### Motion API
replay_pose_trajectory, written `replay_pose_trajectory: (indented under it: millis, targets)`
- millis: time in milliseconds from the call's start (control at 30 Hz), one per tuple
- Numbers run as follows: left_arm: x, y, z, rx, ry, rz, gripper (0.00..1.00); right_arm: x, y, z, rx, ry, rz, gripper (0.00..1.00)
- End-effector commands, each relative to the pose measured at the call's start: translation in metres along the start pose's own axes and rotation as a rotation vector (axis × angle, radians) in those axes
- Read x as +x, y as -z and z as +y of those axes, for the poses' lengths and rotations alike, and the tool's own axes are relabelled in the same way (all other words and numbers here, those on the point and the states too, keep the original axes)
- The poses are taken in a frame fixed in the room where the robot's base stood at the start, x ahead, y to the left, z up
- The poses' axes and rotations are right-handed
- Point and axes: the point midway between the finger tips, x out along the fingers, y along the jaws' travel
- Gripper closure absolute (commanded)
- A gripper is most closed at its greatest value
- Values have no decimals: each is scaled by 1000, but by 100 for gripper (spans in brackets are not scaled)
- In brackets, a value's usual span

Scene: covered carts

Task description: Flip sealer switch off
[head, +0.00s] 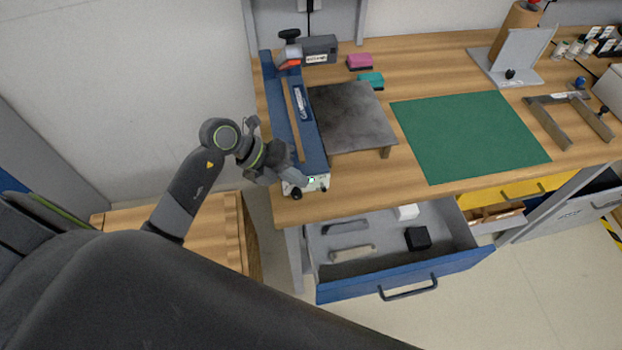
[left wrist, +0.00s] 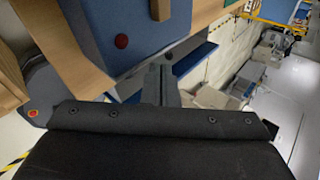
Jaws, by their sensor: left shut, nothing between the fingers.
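The sealer (head: 309,135) is a long blue device lying along the left end of the workbench, with a wooden strip on top. Its pale front panel (head: 319,184) faces the bench's front edge and carries a small dark and greenish switch-like part (head: 311,180) and dark knobs. The switch's position is too small to tell. My left gripper (head: 301,178) is shut and empty, close at the left of that part; I cannot tell whether it touches. In the left wrist view, its closed fingers (left wrist: 161,84) point away from the camera. My right gripper is not in view.
An open blue-fronted drawer (head: 400,277) juts out below the bench. A dark metal plate stand (head: 350,115) stands right of the sealer, beside a green mat (head: 465,135). Pink (head: 360,61) and teal (head: 371,80) blocks lie behind. A wooden surface (head: 205,235) sits lower left.

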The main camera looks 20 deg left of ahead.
Motion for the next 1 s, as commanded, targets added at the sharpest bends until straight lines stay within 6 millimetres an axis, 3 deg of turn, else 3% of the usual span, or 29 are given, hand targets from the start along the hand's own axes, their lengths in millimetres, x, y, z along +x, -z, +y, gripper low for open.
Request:
replay_pose_trajectory:
  millis: [400, 1000]
  targets:
    - [34, 0, -9, -1, 2, 0, 100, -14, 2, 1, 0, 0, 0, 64]
    - [31, -4, -1, 16, -7, -18, 100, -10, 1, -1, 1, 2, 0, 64]
